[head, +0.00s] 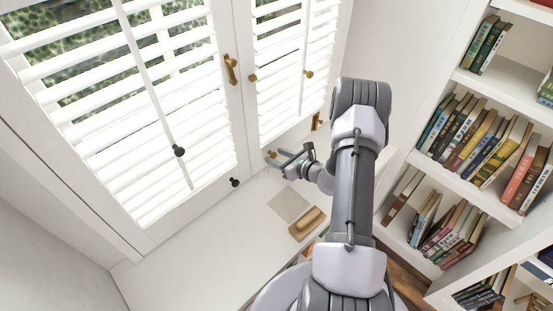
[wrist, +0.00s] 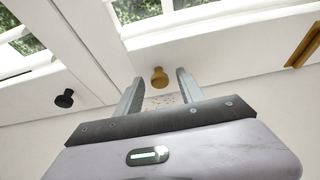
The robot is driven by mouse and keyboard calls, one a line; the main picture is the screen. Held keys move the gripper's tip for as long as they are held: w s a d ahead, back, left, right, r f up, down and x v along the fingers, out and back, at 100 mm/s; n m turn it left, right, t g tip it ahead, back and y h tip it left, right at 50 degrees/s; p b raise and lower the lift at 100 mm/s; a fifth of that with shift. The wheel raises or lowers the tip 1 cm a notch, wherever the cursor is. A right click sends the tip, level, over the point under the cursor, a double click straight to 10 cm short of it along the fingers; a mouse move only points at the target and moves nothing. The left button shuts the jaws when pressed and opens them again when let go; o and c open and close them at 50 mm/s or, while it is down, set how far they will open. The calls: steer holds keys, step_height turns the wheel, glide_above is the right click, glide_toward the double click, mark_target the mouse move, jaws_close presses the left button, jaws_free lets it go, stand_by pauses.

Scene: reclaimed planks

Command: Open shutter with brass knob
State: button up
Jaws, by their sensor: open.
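The right shutter (head: 290,90) is a white louvred panel beside the larger left shutter (head: 140,115); both look closed. A brass knob (wrist: 159,77) is on the right shutter's bottom rail. It also shows small in the head view (head: 271,154), by my fingers. My gripper (head: 276,162) is open at that rail. In the wrist view the knob appears between my two fingers, with gaps on both sides; I cannot tell how deep it lies between them. A black knob (wrist: 64,98) is on the left shutter's bottom rail, also in the head view (head: 235,182).
A brass latch (head: 231,68) is at the seam between the shutters. A brass hinge (wrist: 303,47) is at the right. A grey mat (head: 289,205) and a tan wooden object (head: 307,224) lie on the sill below. A bookshelf (head: 460,185) stands close on the right.

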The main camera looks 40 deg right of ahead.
steer(key=shift+w+f, duration=0.1)
steer(key=shift+w, duration=0.15)
